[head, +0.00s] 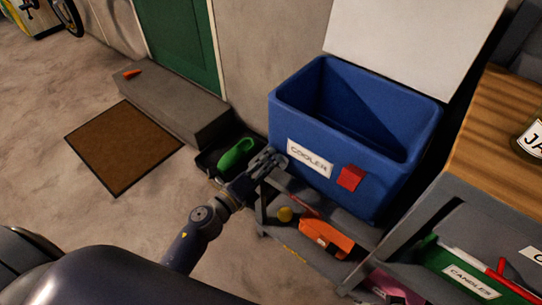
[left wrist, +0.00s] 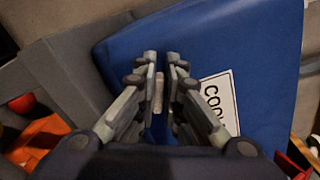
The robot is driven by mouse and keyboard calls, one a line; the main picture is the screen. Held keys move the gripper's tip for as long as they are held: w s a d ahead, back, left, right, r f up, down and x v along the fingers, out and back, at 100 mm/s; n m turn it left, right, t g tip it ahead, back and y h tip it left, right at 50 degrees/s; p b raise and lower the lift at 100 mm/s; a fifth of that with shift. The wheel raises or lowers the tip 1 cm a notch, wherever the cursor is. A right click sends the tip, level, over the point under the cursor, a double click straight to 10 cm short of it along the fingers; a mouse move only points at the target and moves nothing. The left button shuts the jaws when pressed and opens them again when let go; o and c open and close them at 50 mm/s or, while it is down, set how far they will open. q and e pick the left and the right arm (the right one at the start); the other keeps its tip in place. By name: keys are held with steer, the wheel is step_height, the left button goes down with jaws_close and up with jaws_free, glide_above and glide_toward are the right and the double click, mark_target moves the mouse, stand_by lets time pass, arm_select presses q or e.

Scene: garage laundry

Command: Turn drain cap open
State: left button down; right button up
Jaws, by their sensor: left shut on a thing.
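The blue cooler (head: 384,171) stands on a grey shelf unit with its white lid (head: 410,40) raised and its inside empty as far as I see. My left gripper (head: 268,160) is at the cooler's left end, beside the COOLER label (head: 310,158). In the left wrist view, the fingers (left wrist: 162,85) are close together against the blue wall (left wrist: 255,45). A small pale piece (left wrist: 158,92), seemingly the drain cap, shows between them, and they are shut on it. The fingers hide most of it, so its turn cannot be told. My right gripper is not in view.
A red square (head: 350,178) is on the cooler's front. An orange case (head: 326,238) and a yellow ball (head: 285,214) lie on the shelf below. A green object (head: 236,154) sits in a dark tray on the left.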

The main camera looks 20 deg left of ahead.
arm_select(q)
steer(key=n, duration=0.1)
steer(key=n+p, duration=0.1)
steer(key=n, duration=0.1)
steer(key=shift+a+f, duration=0.1)
steer(key=shift+f, duration=0.2)
steer(key=shift+f+n+p, duration=0.25)
steer(key=shift+n+p, duration=0.1)
steer(key=shift+n, duration=0.75)
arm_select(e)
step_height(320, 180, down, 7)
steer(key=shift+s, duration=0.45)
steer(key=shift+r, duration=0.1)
arm_select(q)
steer(key=c, duration=1.7)
jaws_free()
steer(key=v, duration=1.2)
